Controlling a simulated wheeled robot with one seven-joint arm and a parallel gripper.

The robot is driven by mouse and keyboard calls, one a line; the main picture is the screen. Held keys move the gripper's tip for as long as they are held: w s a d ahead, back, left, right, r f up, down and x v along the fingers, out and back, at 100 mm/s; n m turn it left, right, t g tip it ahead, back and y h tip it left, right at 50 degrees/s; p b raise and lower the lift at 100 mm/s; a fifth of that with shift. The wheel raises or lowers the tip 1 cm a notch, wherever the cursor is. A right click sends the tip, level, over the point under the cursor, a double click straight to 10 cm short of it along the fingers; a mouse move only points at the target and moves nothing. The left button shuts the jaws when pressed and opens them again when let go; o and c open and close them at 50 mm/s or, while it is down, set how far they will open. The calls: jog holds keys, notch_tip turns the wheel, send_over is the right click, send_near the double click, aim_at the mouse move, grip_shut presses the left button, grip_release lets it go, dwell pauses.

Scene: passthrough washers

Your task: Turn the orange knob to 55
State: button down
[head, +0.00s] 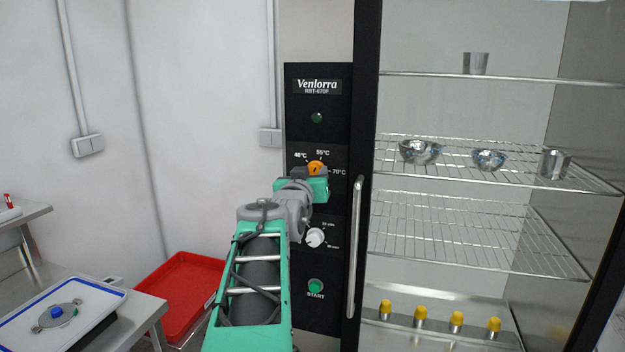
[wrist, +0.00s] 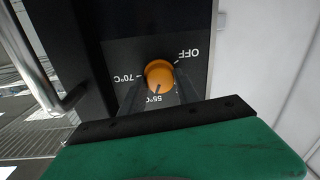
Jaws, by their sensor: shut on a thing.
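The orange knob (head: 316,167) is on the black control panel of the washer, below the 55°C label and between the 48°C and 70°C labels. In the wrist view the orange knob (wrist: 159,72) appears upside down, and its dark pointer line points roughly at the 55°C label. My gripper (head: 317,178) is at the panel, over the lower part of the knob. In the wrist view my gripper (wrist: 158,88) has its dark fingers on either side of the knob, shut on it. The fingertips are partly hard to see against the black panel.
A white timer knob (head: 315,238) and a green START button (head: 315,286) are lower on the panel. A vertical door handle (head: 355,245) stands just right of it. Wire shelves with metal bowls (head: 420,151) show behind the glass. A red tray (head: 180,290) is lower left.

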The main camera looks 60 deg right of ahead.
jog(key=shift+n+b, duration=0.5)
jog(key=shift+n, duration=0.1)
jog(key=c, duration=0.9)
grip_release()
jog(key=b+v, duration=0.2)
jog(key=v, duration=0.6)
jog(key=shift+b, duration=0.4)
jog(key=shift+d, duration=0.1)
